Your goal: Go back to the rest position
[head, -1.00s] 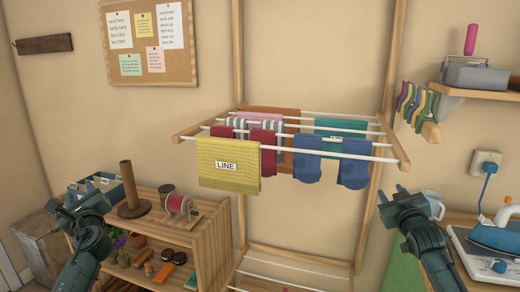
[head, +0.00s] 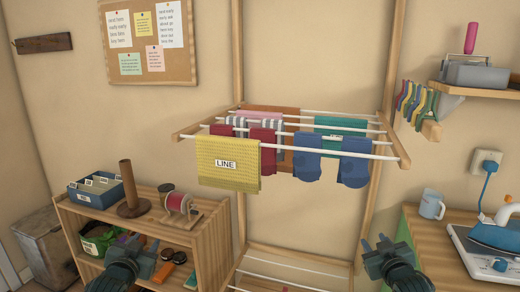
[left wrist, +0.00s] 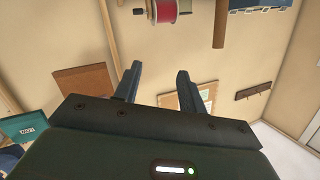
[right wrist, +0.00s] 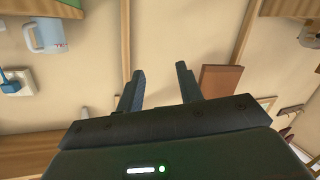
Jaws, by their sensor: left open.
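My left gripper (head: 145,247) is low in the head view, in front of the wooden shelf unit. Its two fingers stand apart with nothing between them, as the left wrist view (left wrist: 156,88) shows. My right gripper (head: 377,245) is low and right of centre in the head view, left of the wooden counter. Its fingers are also apart and empty in the right wrist view (right wrist: 162,90). Both grippers are below the drying rack (head: 405,163) and touch nothing that I can see.
A yellow cloth (head: 225,180) marked LINE and blue socks (head: 307,165) hang on the rack. The shelf unit (head: 215,240) holds a blue box (head: 95,197) and a red spool (head: 178,202). A mug (head: 431,205) and an iron (head: 495,240) stand on the counter at right.

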